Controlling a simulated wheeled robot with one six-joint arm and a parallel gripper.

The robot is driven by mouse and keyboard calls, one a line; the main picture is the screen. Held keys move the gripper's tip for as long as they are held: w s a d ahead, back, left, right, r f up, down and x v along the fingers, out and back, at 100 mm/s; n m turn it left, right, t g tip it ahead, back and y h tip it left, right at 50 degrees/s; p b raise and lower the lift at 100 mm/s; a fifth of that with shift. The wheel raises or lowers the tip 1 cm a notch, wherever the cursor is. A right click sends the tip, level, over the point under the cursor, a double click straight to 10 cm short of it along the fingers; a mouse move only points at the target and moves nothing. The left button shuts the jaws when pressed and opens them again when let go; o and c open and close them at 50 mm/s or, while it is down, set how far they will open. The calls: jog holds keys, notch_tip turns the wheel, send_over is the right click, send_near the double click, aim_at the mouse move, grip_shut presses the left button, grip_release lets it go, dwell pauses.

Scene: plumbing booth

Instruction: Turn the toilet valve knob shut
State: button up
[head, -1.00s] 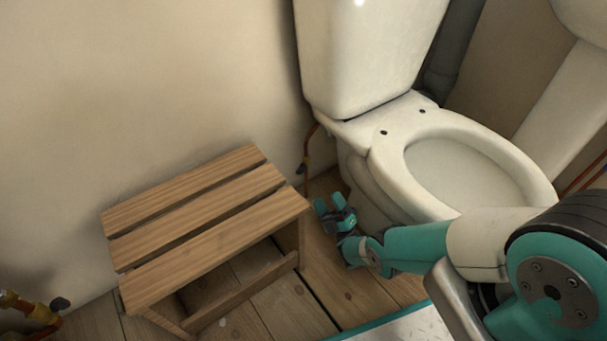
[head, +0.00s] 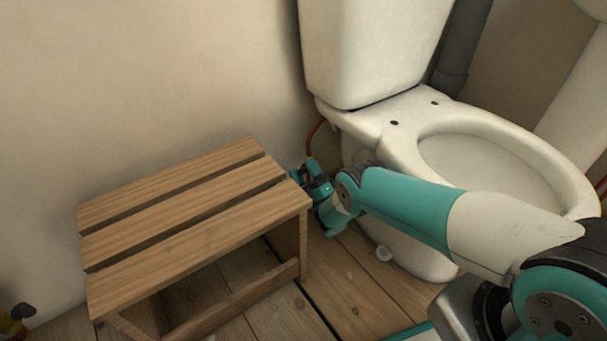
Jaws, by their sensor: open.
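The white toilet (head: 395,123) stands against the wall at the back right. An orange-copper supply pipe (head: 313,130) comes down behind its left side. The valve knob itself is not visible; my gripper and the stool hide the lower part of the pipe. My gripper (head: 304,172) is low between the stool and the toilet, in front of the pipe. Its teal fingers are apart and point toward the wall. I cannot tell whether they are around the knob or touching it.
A slatted wooden stool (head: 185,197) stands close to the left of my gripper. The toilet bowl is close on the right, leaving a narrow gap. Brass pipe fittings (head: 14,322) show at the lower left edge. The wooden floor (head: 350,290) in front is clear.

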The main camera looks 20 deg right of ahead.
jog(key=c, duration=0.9)
